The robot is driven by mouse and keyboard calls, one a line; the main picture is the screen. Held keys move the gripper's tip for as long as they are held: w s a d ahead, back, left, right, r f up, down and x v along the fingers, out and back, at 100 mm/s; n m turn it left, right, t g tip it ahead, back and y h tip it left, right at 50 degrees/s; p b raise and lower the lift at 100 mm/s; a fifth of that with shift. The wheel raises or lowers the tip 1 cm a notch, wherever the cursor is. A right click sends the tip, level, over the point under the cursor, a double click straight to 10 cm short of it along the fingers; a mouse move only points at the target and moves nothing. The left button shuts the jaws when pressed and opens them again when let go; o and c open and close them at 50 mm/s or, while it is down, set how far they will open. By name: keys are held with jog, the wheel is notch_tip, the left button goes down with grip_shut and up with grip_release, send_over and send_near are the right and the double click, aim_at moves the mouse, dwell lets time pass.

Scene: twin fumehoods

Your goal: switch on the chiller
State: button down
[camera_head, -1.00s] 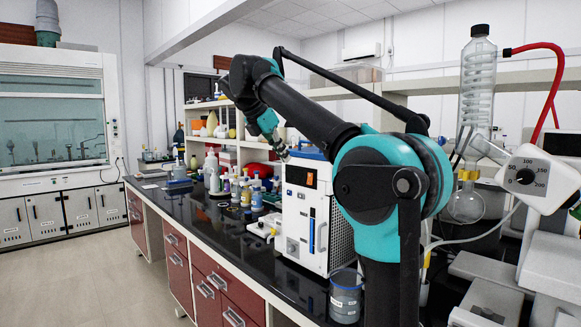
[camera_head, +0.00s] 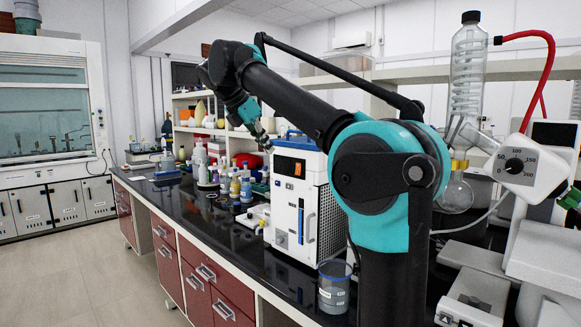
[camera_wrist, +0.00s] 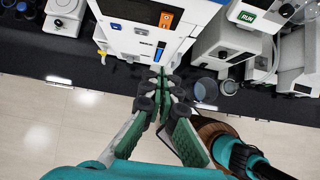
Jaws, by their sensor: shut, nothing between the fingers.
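The chiller (camera_head: 284,201) is a white box with a blue top handle, standing on the black bench. Its front has a dark display panel with an orange switch (camera_head: 298,169). The switch also shows in the wrist view (camera_wrist: 166,19), near the top. My gripper (camera_wrist: 160,76) has its green-padded fingers together with nothing between them. In the wrist view the fingertips are at the lower part of the chiller's front, below the switch in the picture. In the head view my gripper (camera_head: 266,145) is small beside the chiller's upper left corner. I cannot tell whether it touches.
A beaker (camera_head: 334,288) stands in front of the chiller, near the bench edge. Several bottles (camera_head: 235,185) stand left of it. Glassware with a red hose and a white dial box (camera_head: 518,168) is on the right. The floor (camera_head: 90,275) before the red drawers is clear.

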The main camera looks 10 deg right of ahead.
aim_at(298, 169)
jog(key=w+d+r+x, duration=0.1)
jog(key=x, duration=1.2)
jog(key=shift+w+d+r, duration=0.2)
jog(key=shift+d+r, duration=0.2)
jog(key=shift+w+d+f, duration=0.1)
jog(key=shift+w+d, duration=0.05)
jog(key=shift+d, duration=0.05)
